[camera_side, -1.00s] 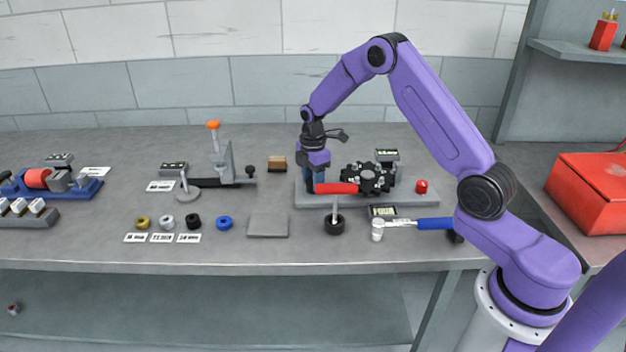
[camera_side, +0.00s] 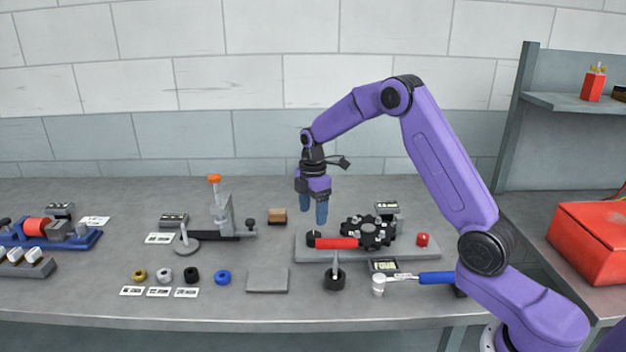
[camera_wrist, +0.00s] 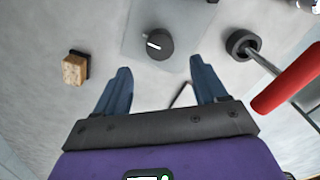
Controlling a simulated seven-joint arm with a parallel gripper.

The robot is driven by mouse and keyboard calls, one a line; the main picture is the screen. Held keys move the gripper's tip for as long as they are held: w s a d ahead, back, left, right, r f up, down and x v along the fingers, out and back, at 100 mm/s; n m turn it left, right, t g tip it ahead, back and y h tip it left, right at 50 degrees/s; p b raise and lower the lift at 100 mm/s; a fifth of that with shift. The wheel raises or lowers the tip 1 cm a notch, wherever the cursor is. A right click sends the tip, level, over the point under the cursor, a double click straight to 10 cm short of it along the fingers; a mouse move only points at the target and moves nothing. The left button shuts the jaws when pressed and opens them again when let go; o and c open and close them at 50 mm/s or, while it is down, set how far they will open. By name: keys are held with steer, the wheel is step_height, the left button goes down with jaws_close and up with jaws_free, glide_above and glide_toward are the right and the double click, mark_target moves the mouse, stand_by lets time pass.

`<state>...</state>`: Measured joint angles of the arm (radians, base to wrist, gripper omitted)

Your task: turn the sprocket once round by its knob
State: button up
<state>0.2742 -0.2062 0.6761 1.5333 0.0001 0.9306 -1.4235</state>
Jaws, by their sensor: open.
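The black toothed sprocket (camera_side: 368,232) lies on a light grey base plate (camera_side: 405,252) in the side view. Small pale details show on its face; I cannot single out its knob. A round black dial (camera_side: 313,238) sits at the plate's left end. The wrist view shows this dial (camera_wrist: 155,45) with a white mark, ahead of my fingers. My gripper (camera_side: 314,218) is open and empty, pointing down above the plate's left end, left of the sprocket. In the wrist view my gripper's blue fingers (camera_wrist: 163,80) stand apart with nothing between them.
A red cylinder (camera_side: 337,243) on a grey stem with a black foot (camera_side: 334,280) stands before the plate, close to my gripper's right. A small red knob (camera_side: 422,240) sits at the plate's right. A wooden block (camera_side: 277,216) lies left. A blue-handled tool (camera_side: 437,278) lies in front.

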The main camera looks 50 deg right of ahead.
step_height(320, 180, up, 10)
steer(key=shift+f, duration=0.2)
steer(key=shift+a, duration=0.1)
steer(key=s+a+r+m, duration=0.1)
steer(key=s+a+r, duration=0.1)
steer(key=s+a, duration=1.35)
steer(key=s+d+f+m, duration=0.1)
steer(key=s+d+f, duration=0.1)
steer(key=s, duration=1)
steer(key=s+d+f+m, duration=0.1)
steer(key=s+f, duration=0.1)
steer(key=s, duration=1)
steer(key=shift+s+d, duration=0.25)
steer(key=shift+d, duration=0.15)
steer(key=shift+r, duration=0.1)
